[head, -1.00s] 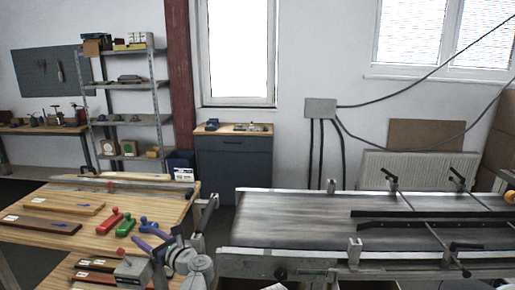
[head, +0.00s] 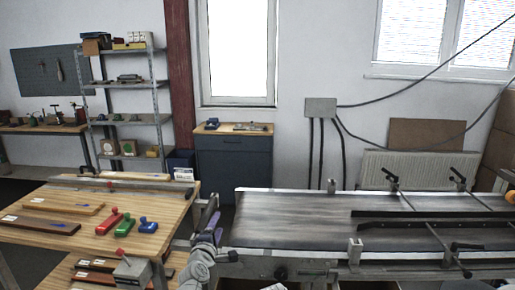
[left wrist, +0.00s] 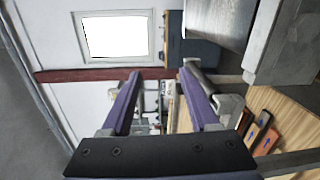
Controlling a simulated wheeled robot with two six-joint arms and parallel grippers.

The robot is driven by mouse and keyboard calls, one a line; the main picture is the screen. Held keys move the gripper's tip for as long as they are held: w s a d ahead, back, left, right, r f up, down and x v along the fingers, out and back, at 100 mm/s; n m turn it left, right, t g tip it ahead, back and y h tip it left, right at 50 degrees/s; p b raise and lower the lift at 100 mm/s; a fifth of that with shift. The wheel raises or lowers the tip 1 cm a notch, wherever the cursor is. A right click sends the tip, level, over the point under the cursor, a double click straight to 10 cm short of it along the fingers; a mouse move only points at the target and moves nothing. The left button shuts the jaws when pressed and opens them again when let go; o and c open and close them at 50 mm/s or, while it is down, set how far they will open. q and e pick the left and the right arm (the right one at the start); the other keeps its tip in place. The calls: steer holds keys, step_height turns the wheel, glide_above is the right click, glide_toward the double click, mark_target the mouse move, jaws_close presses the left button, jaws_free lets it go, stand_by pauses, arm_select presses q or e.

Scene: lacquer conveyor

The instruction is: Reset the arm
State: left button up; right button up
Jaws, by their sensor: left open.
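My left gripper (head: 213,228) has purple fingers and hangs at the gap between the wooden workbench and the conveyor, near the conveyor's left end. In the left wrist view its two fingers (left wrist: 158,75) stand apart with nothing held between them. My left arm's grey links show just below it in the head view. My right gripper is in neither view.
The wooden bench (head: 185,207) on the left carries a red tool (head: 110,222), a green one (head: 127,225), a blue one (head: 148,225) and wooden strips. The conveyor (head: 290,218) fills the right; its near belt is clear. A dark cabinet (head: 233,170) stands behind.

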arm_select(q)
steer(key=s+d+f+m+g+h, duration=0.1)
steer(key=s+d+f+m+g, duration=0.1)
steer(key=s+f+m+g, duration=0.4)
steer(key=s+d+f+m+g+h, duration=0.1)
steer(key=s+f+m+g, duration=0.2)
steer(key=f+m, duration=0.4)
steer(key=s+a+f+m+g+y, duration=0.2)
steer(key=s+a+f+g, duration=0.15)
steer(key=s, duration=0.35)
steer(key=s+a+f+m+g+y, duration=0.2)
steer(key=s+a+f+m+g, duration=0.15)
steer(key=s, duration=0.25)
steer(key=s+d+f+m+g+y+b, duration=0.1)
steer(key=s+d+f+m+b, duration=0.15)
steer(key=d+f+b, duration=0.25)
steer(key=s+d+f+m+b, duration=0.1)
steer(key=s+d+f+b, duration=0.3)
steer(key=d+f+b, duration=0.15)
step_height(320, 180, up, 15)
steer(key=p, duration=1.5)
steer(key=shift+d, duration=0.25)
steer(key=shift+s+r, duration=0.1)
